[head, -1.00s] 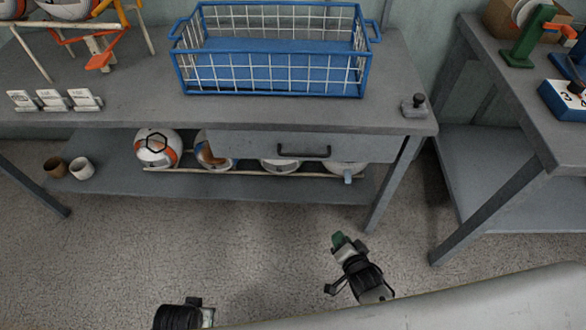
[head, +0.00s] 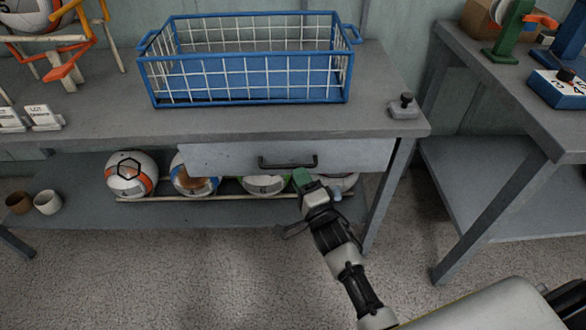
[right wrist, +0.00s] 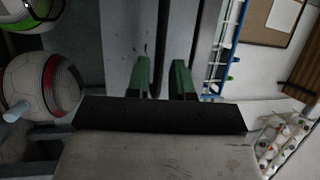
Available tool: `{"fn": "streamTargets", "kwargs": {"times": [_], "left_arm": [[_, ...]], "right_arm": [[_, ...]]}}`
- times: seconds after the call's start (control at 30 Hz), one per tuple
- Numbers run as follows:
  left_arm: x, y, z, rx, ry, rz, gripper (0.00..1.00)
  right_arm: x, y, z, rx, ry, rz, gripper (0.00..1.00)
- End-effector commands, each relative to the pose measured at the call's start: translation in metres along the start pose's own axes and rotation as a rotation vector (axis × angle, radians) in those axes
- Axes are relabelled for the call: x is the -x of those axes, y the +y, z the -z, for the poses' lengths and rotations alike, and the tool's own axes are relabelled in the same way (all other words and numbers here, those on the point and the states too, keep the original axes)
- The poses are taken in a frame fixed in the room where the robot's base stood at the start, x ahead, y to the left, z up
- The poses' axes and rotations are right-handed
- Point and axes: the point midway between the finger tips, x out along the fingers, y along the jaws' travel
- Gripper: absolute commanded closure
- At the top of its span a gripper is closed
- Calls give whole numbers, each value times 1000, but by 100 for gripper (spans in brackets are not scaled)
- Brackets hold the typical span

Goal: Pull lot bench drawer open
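The lot bench (head: 225,122) has a grey drawer (head: 220,158) under its top, and the drawer looks shut. A dark bar handle (head: 287,163) sits on the drawer front. My right gripper (head: 303,180), with green fingertips, is just below and in front of the handle's right end. In the right wrist view the two green fingers (right wrist: 163,78) stand apart with nothing visibly held, and the drawer front (right wrist: 118,45) lies beyond them. I cannot make out the handle clearly in that view. My left gripper is out of view.
A blue wire basket (head: 250,78) and a small black-knobbed block (head: 404,106) stand on the bench top. Several balls, one with an orange band (head: 131,176), lie on the lower shelf behind a rail. A second bench (head: 500,90) stands at the right.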

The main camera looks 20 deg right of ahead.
Motion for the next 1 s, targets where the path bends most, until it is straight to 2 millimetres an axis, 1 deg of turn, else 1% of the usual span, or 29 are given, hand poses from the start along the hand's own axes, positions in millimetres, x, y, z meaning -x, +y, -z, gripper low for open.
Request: {"fn": "streamTargets", "kwargs": {"times": [0.03, 0.1, 0.2, 0.3, 0.63, 0.77, 0.8, 1.0], "left_arm": [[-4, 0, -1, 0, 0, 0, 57], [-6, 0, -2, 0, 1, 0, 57], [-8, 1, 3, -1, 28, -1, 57], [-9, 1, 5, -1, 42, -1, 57], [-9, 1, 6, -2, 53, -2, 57], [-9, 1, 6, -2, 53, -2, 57], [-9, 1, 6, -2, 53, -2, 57], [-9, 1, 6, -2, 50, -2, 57]], "right_arm": [[-10, 1, 0, 0, 0, 2, 78], [-21, 1, 0, 1, 0, 1, 78], [-32, 2, 0, 1, 0, 0, 78], [-39, 1, 0, 1, 0, -1, 78], [-42, 1, 0, 1, 0, -3, 78], [-42, 1, 0, 1, 0, -3, 98], [-42, 1, 0, 1, 0, -3, 100], [-42, 1, 0, 0, 0, -3, 100]]}}
